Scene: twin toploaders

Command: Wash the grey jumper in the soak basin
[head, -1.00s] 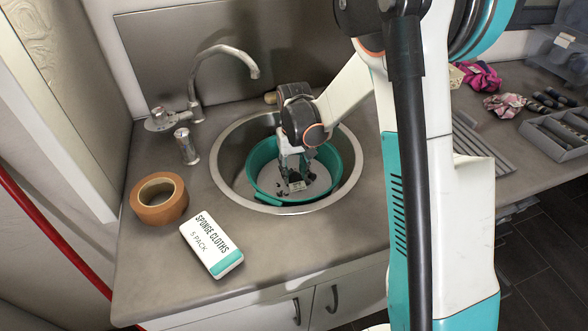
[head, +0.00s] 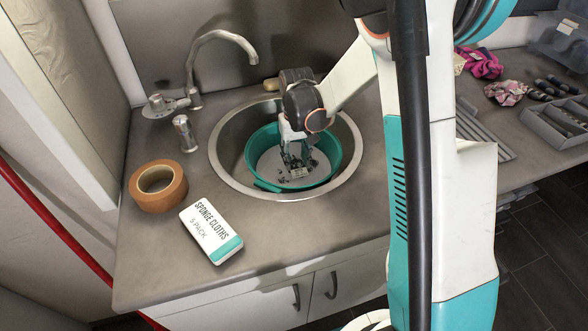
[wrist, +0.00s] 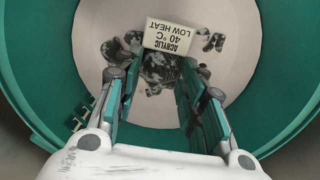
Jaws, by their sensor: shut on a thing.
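The teal soak basin (head: 262,183) sits inside the round steel sink (head: 222,175). It holds pale, cloudy liquid. The grey jumper (wrist: 155,76) is mostly hidden under the liquid, with dark mottled grey patches breaking the surface. Its care tag (wrist: 169,36), reading "ACRYLIC 40 °C LOW HEAT", shows upside down in the wrist view. My gripper (head: 298,172) reaches down into the basin. In the wrist view its fingers (wrist: 157,78) stand on both sides of a bunch of the jumper and are shut on it. The fingertips' exact contact is hard to see.
A tap (head: 215,38) arches behind the sink, with a small dispenser (head: 184,134) at left. A brown tape roll (head: 158,198) and a sponge cloths pack (head: 211,234) lie front left. Pink cloth (head: 484,63) and a grey tray (head: 556,122) stand at right.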

